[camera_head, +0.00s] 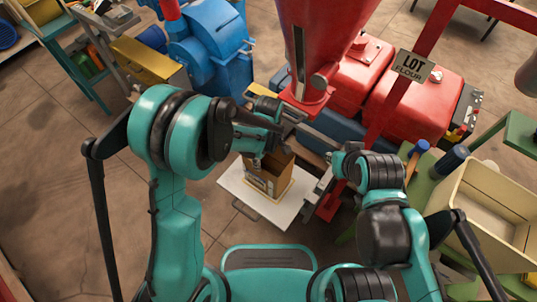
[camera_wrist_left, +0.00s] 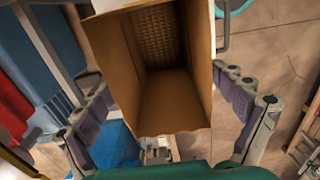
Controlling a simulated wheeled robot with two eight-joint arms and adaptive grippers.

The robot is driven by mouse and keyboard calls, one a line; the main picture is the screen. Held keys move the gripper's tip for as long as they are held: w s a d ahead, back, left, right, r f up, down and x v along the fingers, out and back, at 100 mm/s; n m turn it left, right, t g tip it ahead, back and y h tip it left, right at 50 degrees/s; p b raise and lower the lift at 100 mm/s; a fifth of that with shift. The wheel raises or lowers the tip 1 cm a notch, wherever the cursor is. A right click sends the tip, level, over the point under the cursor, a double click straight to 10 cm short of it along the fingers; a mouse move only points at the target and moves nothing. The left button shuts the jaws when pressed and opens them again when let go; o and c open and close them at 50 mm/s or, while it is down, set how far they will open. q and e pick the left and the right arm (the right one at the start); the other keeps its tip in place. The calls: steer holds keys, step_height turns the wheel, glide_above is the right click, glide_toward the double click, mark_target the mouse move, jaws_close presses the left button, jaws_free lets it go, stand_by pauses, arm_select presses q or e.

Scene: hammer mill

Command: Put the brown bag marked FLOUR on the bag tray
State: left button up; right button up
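The brown bag (camera_head: 268,176) stands upright, open at the top, on a pale-rimmed base on a white tray (camera_head: 240,182) with a handle at its front. Print shows on its front but is too small to read. My left gripper (camera_head: 264,142) is just above the bag in the head view. In the left wrist view the bag's open mouth (camera_wrist_left: 172,100) lies between its spread fingers (camera_wrist_left: 160,78). The fingertips are close beside the bag's sides; I cannot tell if they touch. My right gripper (camera_head: 318,188) is beside the tray's right edge; its fingers are unclear.
A red hopper (camera_head: 320,40) hangs just behind the tray, with red machine housings (camera_head: 408,100) to its right. A cream bin (camera_head: 490,210) stands right. A blue machine (camera_head: 212,45) is at the back left.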

stand_by(0.3)
arm_select(q)
step_height(320, 180, up, 12)
steer(key=r+p, duration=0.1)
steer(key=p, duration=0.4)
steer(key=s+a+r+m+t, duration=0.3)
steer(key=s+a+r+m, duration=0.2)
steer(key=a, duration=0.4)
steer(key=s+a+r+m+t, duration=0.4)
steer(key=s+a+r+m, duration=0.1)
steer(key=s+a+r, duration=0.1)
steer(key=s+a, duration=0.1)
steer(key=a, duration=0.1)
steer(key=shift+a+r+m, duration=0.4)
